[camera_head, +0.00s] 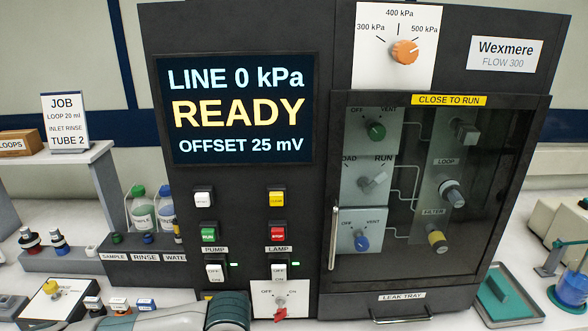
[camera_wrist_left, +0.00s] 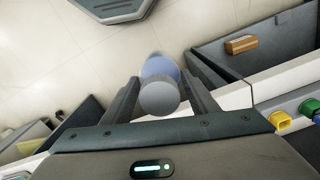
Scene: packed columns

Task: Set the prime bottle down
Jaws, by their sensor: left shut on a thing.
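In the left wrist view my left gripper (camera_wrist_left: 163,80) is shut on a bottle with a round grey cap (camera_wrist_left: 160,98) and a bluish body (camera_wrist_left: 160,68), which I take to be the prime bottle. I see it from the cap end, between both fingers. Its lower end is hidden, and I cannot tell if it touches anything. Pale tiled floor shows behind it. In the head view part of my arm crosses the lower left edge, but the left gripper and held bottle do not show there. My right gripper is in neither view.
The dark Wexmere machine (camera_head: 240,190) fills the middle, its glass door (camera_head: 430,200) shut.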

